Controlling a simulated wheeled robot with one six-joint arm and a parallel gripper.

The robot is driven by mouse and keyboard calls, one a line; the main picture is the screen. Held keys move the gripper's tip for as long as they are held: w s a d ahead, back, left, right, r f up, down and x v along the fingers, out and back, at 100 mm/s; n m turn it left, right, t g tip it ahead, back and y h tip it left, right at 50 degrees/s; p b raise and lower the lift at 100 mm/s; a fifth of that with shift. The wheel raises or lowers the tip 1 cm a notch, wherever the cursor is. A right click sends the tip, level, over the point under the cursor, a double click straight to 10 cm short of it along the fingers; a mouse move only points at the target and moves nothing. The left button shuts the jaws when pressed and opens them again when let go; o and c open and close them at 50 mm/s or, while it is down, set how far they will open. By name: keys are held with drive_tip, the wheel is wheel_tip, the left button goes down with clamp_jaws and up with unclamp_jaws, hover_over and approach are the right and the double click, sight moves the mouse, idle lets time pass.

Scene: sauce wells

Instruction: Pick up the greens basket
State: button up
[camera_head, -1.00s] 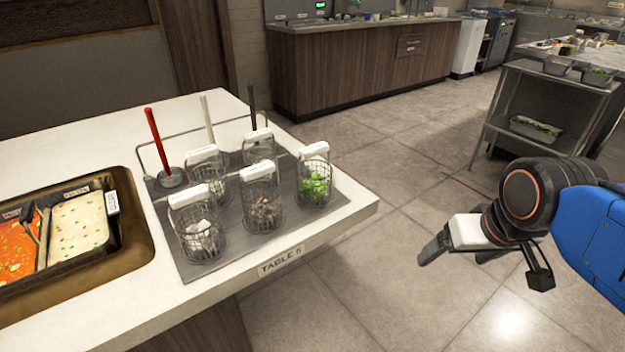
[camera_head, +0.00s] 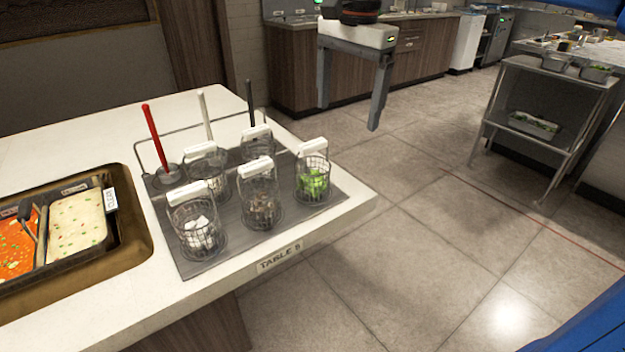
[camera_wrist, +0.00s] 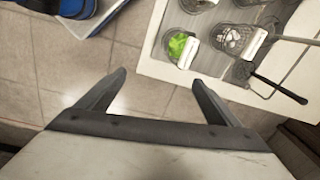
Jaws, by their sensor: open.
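The greens basket (camera_head: 313,184) is a wire basket with bright green contents and a white handle on top. It stands upright at the right end of the grey mat (camera_head: 238,226), near the table's right corner. It also shows in the wrist view (camera_wrist: 178,45), beyond my fingertips and to the right. My gripper (camera_head: 350,113) is open and empty, fingers pointing down, above and to the right of the basket in the head view and apart from it. In the wrist view both fingers of my gripper (camera_wrist: 157,80) are spread with floor between them.
Several other white-handled baskets stand close by on the mat, including one with white pieces (camera_head: 200,232) and one with brown pieces (camera_head: 262,208). Upright ladles, one with a red handle (camera_head: 155,138), stand behind them. A sauce well (camera_head: 140,250) is at left.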

wheel_tip(320, 180, up, 2)
drive_tip(key=m, duration=0.2)
hover_over(312, 165)
drive_tip(key=shift+g, duration=0.4)
wheel_tip(312, 165, down, 17)
drive_tip(key=shift+w+r, duration=0.1)
drive_tip(key=shift+r, duration=0.05)
drive_tip(key=c, duration=1.3)
